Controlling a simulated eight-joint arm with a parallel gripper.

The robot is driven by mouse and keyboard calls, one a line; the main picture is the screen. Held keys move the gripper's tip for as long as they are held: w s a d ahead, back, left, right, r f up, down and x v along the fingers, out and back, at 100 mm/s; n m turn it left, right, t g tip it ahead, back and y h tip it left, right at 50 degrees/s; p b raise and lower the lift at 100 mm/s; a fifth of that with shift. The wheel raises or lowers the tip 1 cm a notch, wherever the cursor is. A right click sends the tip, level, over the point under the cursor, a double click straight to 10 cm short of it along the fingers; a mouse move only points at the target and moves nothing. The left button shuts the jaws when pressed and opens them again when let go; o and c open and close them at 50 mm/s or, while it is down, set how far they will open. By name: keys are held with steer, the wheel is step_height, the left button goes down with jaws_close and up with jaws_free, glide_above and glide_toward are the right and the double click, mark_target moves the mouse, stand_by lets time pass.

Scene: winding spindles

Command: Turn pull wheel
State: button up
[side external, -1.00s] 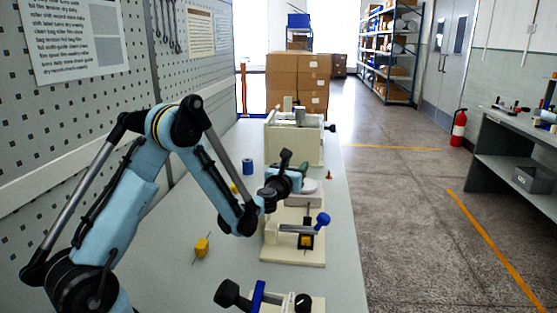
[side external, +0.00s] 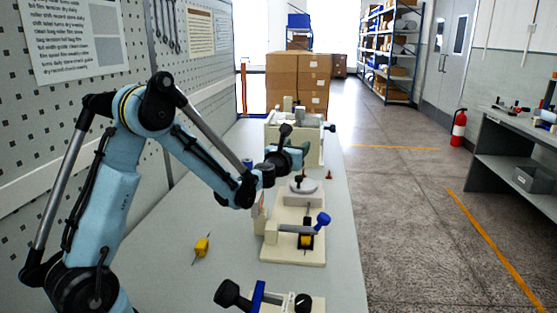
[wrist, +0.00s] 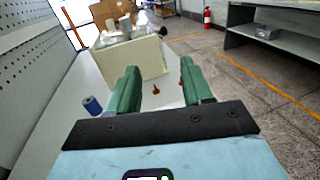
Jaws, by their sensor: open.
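The machine on the bench (side external: 290,250) has a cream base, a blue ball-ended lever (side external: 322,220) and a pale round disc (side external: 304,186) with a small dark knob on top. The disc may be the pull wheel; I cannot tell for sure. My gripper (side external: 298,158) is above and slightly behind the disc, apart from it. In the wrist view my gripper (wrist: 160,85) shows two green fingers spread apart with nothing between them. The disc is not visible in the wrist view.
A cream box-shaped machine (wrist: 135,55) stands ahead, beyond the fingers. A blue spool (wrist: 92,106) and a small red cone (wrist: 156,89) stand on the bench. A yellow piece (side external: 202,246) lies left of the base. A clamp with black knob (side external: 232,295) is in front.

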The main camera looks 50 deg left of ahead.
steer(key=a+m+t+h, duration=0.2)
steer(key=a+m+h, duration=0.45)
steer(key=h, duration=0.45)
steer(key=s+a+m+g+h, duration=0.2)
steer(key=s+m+h, duration=0.3)
steer(key=s+h, duration=0.2)
glide_toward(299, 177)
steer(key=shift+v, duration=0.9)
steer(key=shift+w+d+f, duration=0.15)
steer(key=shift+w, duration=0.15)
steer(key=x, duration=1.1)
steer(key=shift+w+f, duration=0.1)
steer(key=shift+w, duration=0.05)
